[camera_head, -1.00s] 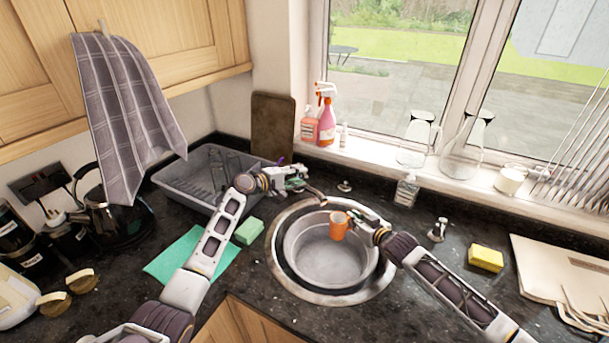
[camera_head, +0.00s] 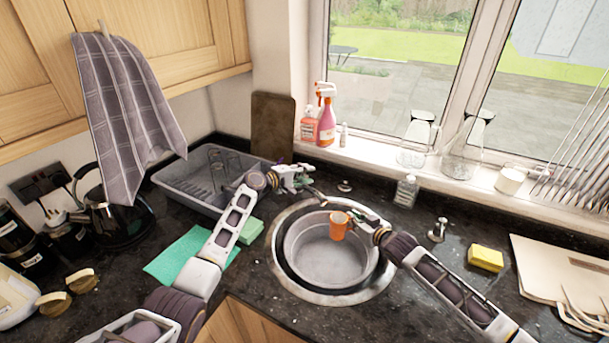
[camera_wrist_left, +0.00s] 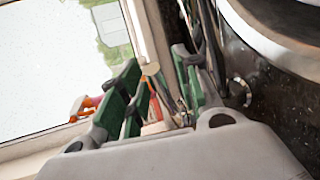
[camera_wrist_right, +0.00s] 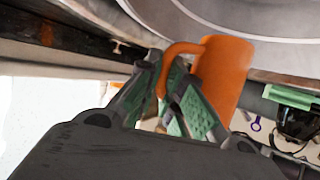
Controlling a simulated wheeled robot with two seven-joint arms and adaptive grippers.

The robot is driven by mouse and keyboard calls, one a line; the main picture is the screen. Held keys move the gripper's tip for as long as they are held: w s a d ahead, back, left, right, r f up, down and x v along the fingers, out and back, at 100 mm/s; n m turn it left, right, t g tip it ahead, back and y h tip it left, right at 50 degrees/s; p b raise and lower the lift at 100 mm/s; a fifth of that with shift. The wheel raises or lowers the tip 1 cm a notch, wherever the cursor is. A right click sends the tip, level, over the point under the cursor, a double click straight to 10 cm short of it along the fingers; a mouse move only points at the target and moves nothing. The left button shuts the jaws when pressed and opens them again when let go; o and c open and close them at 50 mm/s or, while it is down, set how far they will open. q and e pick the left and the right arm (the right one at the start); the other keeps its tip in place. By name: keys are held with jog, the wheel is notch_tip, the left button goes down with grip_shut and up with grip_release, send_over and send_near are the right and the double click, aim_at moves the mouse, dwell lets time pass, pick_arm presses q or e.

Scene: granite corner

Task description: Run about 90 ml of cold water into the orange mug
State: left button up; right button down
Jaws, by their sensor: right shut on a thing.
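The orange mug (camera_head: 338,228) is held upright over the round sink basin (camera_head: 328,262). My right gripper (camera_head: 376,230) is shut on the mug's handle, which also shows in the right wrist view on the mug (camera_wrist_right: 224,72). My left gripper (camera_head: 300,180) is behind the sink's back left rim; its green-padded fingers (camera_wrist_left: 158,95) are apart in the left wrist view. A slim spout-like piece (camera_head: 318,195) is beside it, partly hidden. A small chrome knob (camera_head: 345,186) stands behind the sink and another (camera_head: 438,231) to its right. No water stream is visible.
A grey dish rack (camera_head: 172,183) stands left of the sink, with a green cloth (camera_head: 180,258) and green sponge (camera_head: 248,231) nearer. A soap bottle (camera_head: 406,190) stands behind the sink. A yellow sponge (camera_head: 486,257) and boards (camera_head: 545,265) lie to the right.

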pick_arm(q)
grip_shut()
jog(key=shift+w+a+r+n+g, duration=0.1)
jog(key=shift+w+r+n+g, duration=0.15)
jog(key=shift+r+n+g, duration=0.35)
jog(key=shift+w+a+r+n+g, duration=0.1)
jog(key=shift+w+r+n+g, duration=0.2)
jog(key=shift+r, duration=0.2)
jog(key=shift+w+a+r+n+g, duration=0.1)
jog(key=shift+w+r+n, duration=0.05)
jog(key=shift+r+n, duration=0.3)
jog(key=shift+o, duration=0.6)
grip_release()
